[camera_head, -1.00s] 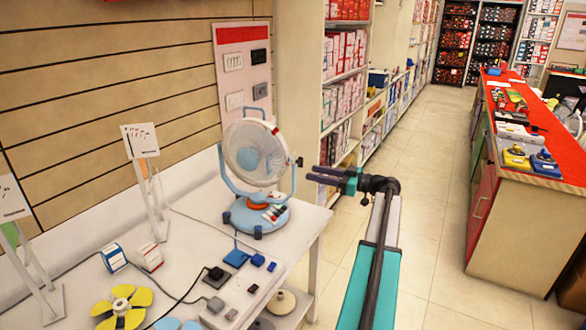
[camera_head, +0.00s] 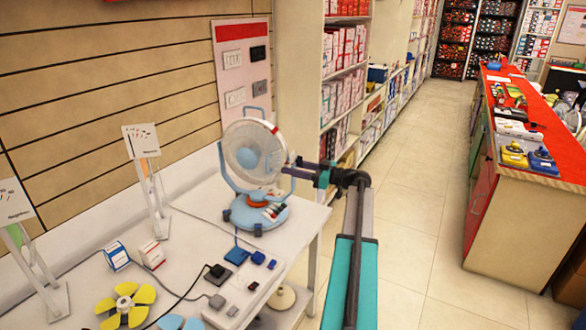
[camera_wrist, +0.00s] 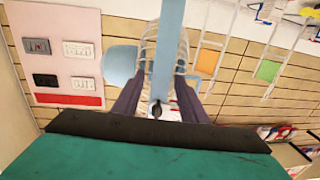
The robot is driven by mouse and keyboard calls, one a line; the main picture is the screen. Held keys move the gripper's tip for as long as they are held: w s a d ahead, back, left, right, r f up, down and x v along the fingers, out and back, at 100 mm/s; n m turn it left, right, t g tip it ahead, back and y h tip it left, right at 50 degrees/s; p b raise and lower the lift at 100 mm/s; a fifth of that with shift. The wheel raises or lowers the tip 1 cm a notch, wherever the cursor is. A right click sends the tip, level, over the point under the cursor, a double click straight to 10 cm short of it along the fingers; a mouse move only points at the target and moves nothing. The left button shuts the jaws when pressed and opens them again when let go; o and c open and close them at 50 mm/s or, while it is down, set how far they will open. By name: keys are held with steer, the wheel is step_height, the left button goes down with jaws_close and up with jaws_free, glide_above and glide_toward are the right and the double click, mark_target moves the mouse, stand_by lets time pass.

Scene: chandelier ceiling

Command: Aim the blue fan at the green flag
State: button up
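The green flag (camera_head: 14,236) is at the far left, partly hidden behind a white card stand; a green square also shows in the wrist view (camera_wrist: 267,70). My gripper (camera_head: 288,169) is at the fan's right side, near the knob. Its two fingers (camera_wrist: 160,82) are spread on either side of the bracket; contact cannot be told.
An orange panel (camera_wrist: 207,62) hangs beside the green one. Small boxes (camera_head: 117,256), a yellow propeller (camera_head: 126,303), cables and blue blocks lie on the white table (camera_head: 190,240). The aisle floor at right is clear.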

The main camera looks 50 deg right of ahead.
steer(key=shift+c, duration=0.3)
jaws_close()
steer(key=shift+s+d, duration=0.1)
steer(key=shift+s, duration=0.1)
